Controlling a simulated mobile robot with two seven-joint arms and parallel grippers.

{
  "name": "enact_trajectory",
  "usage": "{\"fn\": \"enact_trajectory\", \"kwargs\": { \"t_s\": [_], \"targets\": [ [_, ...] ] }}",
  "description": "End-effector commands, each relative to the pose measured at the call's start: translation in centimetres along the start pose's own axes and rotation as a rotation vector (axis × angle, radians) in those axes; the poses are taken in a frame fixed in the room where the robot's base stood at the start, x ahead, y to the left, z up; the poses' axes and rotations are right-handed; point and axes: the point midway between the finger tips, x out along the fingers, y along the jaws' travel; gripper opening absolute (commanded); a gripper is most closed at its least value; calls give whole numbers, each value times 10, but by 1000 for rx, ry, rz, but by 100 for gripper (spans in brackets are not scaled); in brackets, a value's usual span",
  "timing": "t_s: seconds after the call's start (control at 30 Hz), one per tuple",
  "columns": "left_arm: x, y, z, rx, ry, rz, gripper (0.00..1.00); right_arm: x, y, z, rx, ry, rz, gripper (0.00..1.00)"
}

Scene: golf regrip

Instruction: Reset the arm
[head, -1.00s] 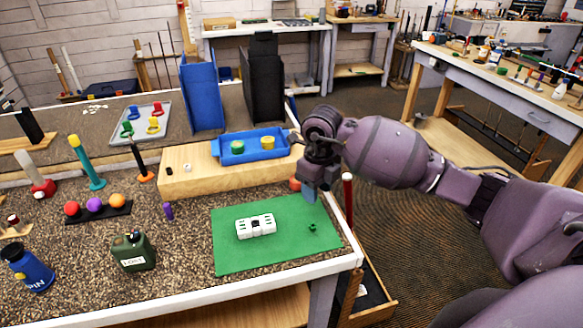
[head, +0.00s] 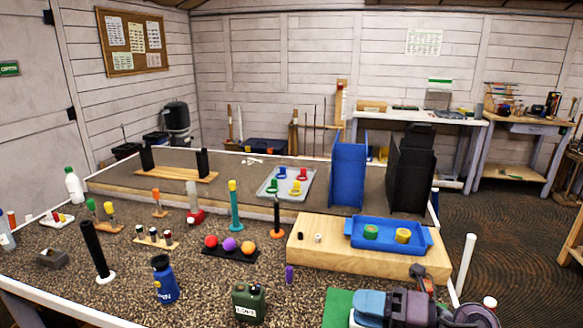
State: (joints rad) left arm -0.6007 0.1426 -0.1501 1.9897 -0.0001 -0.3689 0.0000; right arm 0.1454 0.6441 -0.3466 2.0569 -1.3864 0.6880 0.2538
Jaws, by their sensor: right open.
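My right gripper (head: 368,308) shows at the bottom edge, right of the middle, with blue-grey fingers over the green mat (head: 337,305). It is open, and I see nothing held in it. The frame's lower edge cuts off part of it and most of the arm. It is in front of the wooden block (head: 330,256) that bears a blue tray (head: 390,247). My left gripper is not in view.
A dark green canister (head: 249,302), a blue bottle (head: 164,279) and a black rack with coloured balls (head: 230,247) stand left of the gripper. Blue (head: 348,172) and black (head: 411,175) upright bins stand behind the block. Open floor (head: 490,225) lies at the right.

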Motion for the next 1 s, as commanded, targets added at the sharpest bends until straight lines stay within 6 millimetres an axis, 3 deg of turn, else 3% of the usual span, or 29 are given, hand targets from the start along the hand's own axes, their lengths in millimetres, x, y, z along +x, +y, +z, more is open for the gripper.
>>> {"fn": "enact_trajectory", "kwargs": {
  "t_s": [0.1, 0.27, 0.43, 0.57, 0.77, 1.0],
  "targets": [
    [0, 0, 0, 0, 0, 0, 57, -6, 19, 8, 124, -194, 151, 45],
    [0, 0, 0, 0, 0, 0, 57, -29, 30, 26, 312, -468, 304, 45],
    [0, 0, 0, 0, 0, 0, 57, -66, 21, 40, 539, -769, 405, 45],
    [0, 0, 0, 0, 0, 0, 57, -99, 0, 40, 729, -998, 436, 45],
    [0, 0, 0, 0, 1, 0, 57, -146, -44, 18, 1045, -1330, 404, 45],
    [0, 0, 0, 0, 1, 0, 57, -187, -98, -50, 1458, -1664, 232, 45]
  ]
}}
